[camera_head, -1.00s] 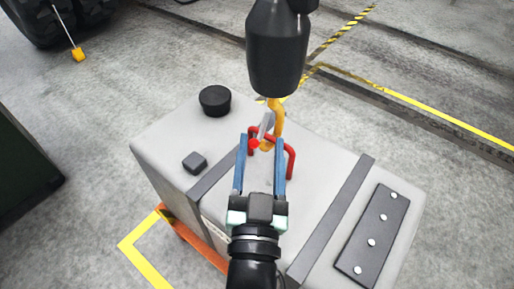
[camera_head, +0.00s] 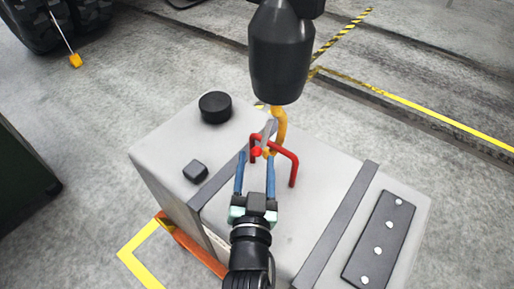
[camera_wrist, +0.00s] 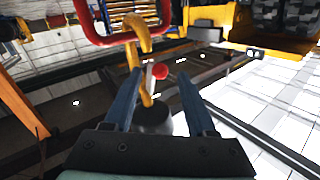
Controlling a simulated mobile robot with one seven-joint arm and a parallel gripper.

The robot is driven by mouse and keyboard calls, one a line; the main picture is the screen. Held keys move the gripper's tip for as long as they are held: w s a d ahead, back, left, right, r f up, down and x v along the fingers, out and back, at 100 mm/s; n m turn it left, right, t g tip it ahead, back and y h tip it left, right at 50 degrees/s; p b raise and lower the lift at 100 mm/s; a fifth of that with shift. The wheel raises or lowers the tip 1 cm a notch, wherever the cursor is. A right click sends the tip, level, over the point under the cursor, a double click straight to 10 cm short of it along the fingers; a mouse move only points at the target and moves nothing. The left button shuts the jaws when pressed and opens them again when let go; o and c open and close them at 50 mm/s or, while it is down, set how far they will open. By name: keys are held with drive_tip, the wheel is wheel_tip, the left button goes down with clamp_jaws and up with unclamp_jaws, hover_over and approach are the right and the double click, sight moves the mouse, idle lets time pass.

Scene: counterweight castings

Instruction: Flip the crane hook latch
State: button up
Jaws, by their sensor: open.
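The yellow crane hook (camera_head: 280,124) hangs under a black hook block (camera_head: 277,58) and reaches the red lifting bar (camera_head: 284,151) on the grey casting. The grey latch (camera_head: 269,130) lies across the hook's mouth, with a red knob (camera_head: 256,151) at its lower end. My gripper (camera_head: 256,160) is open, its blue fingers on either side of the knob in the head view. In the wrist view the hook (camera_wrist: 138,38), grey latch (camera_wrist: 150,78) and red knob (camera_wrist: 160,71) show between and beyond the fingertips. I see no clear contact.
The casting (camera_head: 325,192) carries a black round cap (camera_head: 215,107), a small dark block (camera_head: 195,171), dark straps and a bolted plate (camera_head: 379,238). An orange support (camera_head: 180,238) shows below it. A large tyre (camera_head: 60,22) stands far left. The concrete floor around is mostly clear.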

sight(254, 154)
drive_tip(key=shift+w, duration=1.9)
clamp_jaws()
drive_tip(key=shift+a+r, duration=0.1)
drive_tip(key=shift+a, duration=0.1)
